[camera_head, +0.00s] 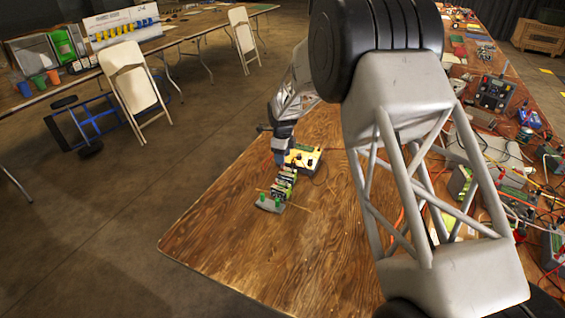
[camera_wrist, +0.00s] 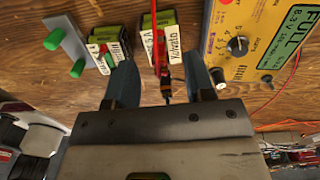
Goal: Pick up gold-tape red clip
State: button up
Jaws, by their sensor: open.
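In the wrist view, a red clip (camera_wrist: 163,62) with a dark lower end stands against a white-labelled green-and-black block (camera_wrist: 178,40). In the head view, my gripper (camera_head: 281,160) is low over the row of blocks (camera_head: 284,186); the clip is too small to tell there.
A yellow charger (camera_wrist: 257,25) with a lit display reading FULL stands right of the fingers. A grey stand (camera_wrist: 66,42) with green pegs is at the left. The wooden table (camera_head: 225,235) is bare in front; cables and devices crowd its right side.

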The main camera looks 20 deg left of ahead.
jog(key=shift+f, duration=1.35)
jog(key=c, duration=0.8)
